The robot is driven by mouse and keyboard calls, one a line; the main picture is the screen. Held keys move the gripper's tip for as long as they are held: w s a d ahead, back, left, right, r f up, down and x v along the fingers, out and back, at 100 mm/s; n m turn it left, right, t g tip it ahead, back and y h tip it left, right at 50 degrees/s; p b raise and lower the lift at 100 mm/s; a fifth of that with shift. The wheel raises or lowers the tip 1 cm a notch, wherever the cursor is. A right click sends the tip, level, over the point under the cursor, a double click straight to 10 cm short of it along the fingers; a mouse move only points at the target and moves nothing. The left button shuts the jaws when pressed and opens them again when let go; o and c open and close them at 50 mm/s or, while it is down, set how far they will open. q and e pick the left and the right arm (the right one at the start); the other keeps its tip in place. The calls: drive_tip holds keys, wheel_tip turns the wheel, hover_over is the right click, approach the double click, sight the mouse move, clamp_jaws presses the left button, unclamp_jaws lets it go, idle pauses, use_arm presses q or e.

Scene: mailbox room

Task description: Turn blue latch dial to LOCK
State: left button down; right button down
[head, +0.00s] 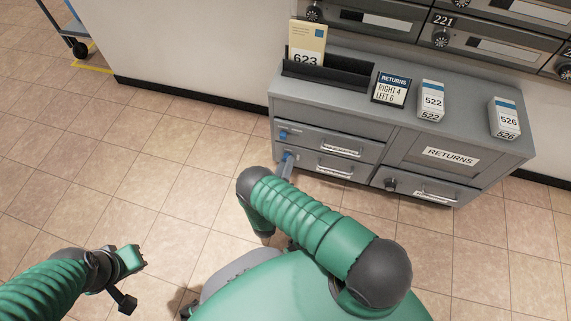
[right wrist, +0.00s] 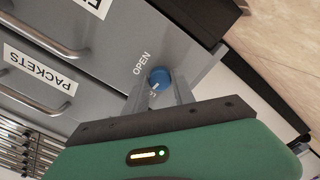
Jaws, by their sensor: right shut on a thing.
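The blue latch dial (right wrist: 159,77) sits on the grey cabinet's front, with the word OPEN beside it in the right wrist view. A pale mark shows on its face, but its exact setting is too small to read. My right gripper (right wrist: 160,94) is shut on the dial, with one finger on each side. In the head view the right gripper (head: 286,166) reaches the lower left of the cabinet front, partly hidden by my arm. The LOCK label is not readable. My left gripper (head: 134,280) hangs over the floor at lower left, apart from the cabinet; its jaw opening is unclear.
Another blue dial (head: 283,135) sits higher on the cabinet (head: 392,139). Drawers with bar handles (head: 335,172) are beside the dials. A black dial (head: 390,184) is further right. Number blocks and a RETURNS sign (head: 391,89) stand on top.

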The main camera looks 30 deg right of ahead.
drive_tip(key=shift+a+n, duration=0.1)
drive_tip(key=shift+n, duration=0.8)
drive_tip(key=shift+w, duration=0.1)
drive_tip(key=c, duration=1.1)
unclamp_jaws()
drive_tip(key=shift+o, duration=0.2)
drive_tip(key=p+v, duration=0.1)
drive_tip(key=v, duration=1.1)
drive_tip(key=shift+f, duration=0.1)
